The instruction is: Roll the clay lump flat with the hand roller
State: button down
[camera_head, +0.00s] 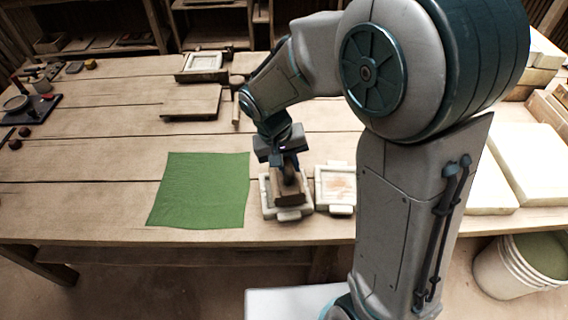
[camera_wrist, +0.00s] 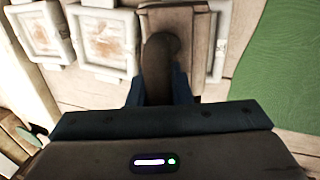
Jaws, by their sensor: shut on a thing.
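My gripper (camera_head: 281,160) is shut on the dark rounded handle (camera_wrist: 160,62) of a brown wooden block (camera_head: 290,192). The block is over a pale frame (camera_head: 289,215) near the table's front edge; whether it touches the frame I cannot tell. In the wrist view the blue fingers stand on both sides of the handle, and the block (camera_wrist: 192,30) shows beyond. A light wooden cylinder (camera_head: 236,112), perhaps the hand roller, is left of my forearm, apart from my gripper. I cannot make out a clay lump; the block hides the inside of its frame.
A green cloth (camera_head: 200,190) lies flat to the left of the block. Another pale frame (camera_head: 335,185) with an orange-stained inside is just right. A wooden board (camera_head: 191,101) and a framed tile (camera_head: 204,62) are farther back. The table's left middle is clear. A white bucket (camera_head: 505,275) stands at the right.

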jog(key=shift+d+f, duration=0.25)
jog(key=shift+d, duration=0.65)
jog(key=shift+s+a+r, duration=0.1)
jog(key=shift+a, duration=1.95)
jog(key=shift+d+f+b, duration=0.25)
jog(key=shift+d+b, duration=0.1)
jog(key=shift+d, duration=0.7)
jog(key=shift+d+f+b, duration=0.25)
jog(key=shift+d+b, duration=0.1)
jog(key=shift+d, duration=0.65)
jog(key=shift+s+a, duration=0.15)
jog(key=shift+a, duration=1.85)
jog(key=shift+w+d+r, duration=0.1)
jog(key=shift+d+r, duration=0.05)
jog(key=shift+d, duration=0.35)
jog(key=shift+w+d+r, duration=0.1)
jog(key=shift+d+r, duration=0.05)
jog(key=shift+d, duration=0.35)
jog(key=shift+r, duration=0.1)
notch_tip(320, 180, up, 7)
jog(key=p, duration=0.5)
jog(key=shift+w+r+p, duration=0.1)
jog(key=shift+p, duration=0.25)
